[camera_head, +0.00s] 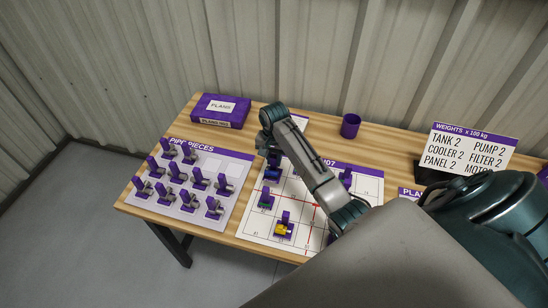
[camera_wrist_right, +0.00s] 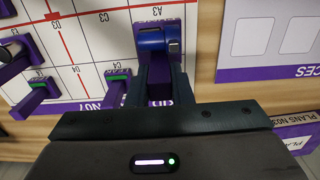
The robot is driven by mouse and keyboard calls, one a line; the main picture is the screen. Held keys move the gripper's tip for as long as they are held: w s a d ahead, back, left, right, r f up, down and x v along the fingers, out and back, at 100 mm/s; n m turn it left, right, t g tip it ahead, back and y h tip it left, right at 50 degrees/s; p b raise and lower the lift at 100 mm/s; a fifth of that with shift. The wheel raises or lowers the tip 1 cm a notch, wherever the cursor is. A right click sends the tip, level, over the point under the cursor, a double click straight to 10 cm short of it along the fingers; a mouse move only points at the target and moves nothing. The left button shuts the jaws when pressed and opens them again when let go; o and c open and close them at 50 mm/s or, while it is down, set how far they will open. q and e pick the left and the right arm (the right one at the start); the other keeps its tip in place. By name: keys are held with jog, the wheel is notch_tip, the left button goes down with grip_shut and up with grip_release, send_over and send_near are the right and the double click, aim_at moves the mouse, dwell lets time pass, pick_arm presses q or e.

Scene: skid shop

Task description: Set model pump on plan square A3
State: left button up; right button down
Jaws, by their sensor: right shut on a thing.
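My right gripper (camera_wrist_right: 159,66) is shut on a purple-backed model with a blue cylinder and grey end, taken as the model pump (camera_wrist_right: 152,38). The pump also shows in the head view (camera_head: 272,173), under the end of my right arm, at the back left of the gridded plan (camera_head: 254,225). In the wrist view, a printed A3 lies just beyond the pump. I cannot tell whether its base touches the plan. My right forearm covers part of the plan. My left gripper is not in view.
A board of pipe pieces (camera_head: 167,205) is left. A purple box (camera_head: 220,110), a cup (camera_head: 350,125) and a weights sign (camera_head: 473,146) stand behind.

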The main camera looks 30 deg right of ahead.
aim_at(274, 168)
jog(key=shift+f, duration=1.8)
jog(key=shift+r+p, duration=0.1)
jog(key=shift+p, duration=0.2)
jog(key=shift+f, duration=0.8)
jog(key=c, duration=1.2)
grip_release()
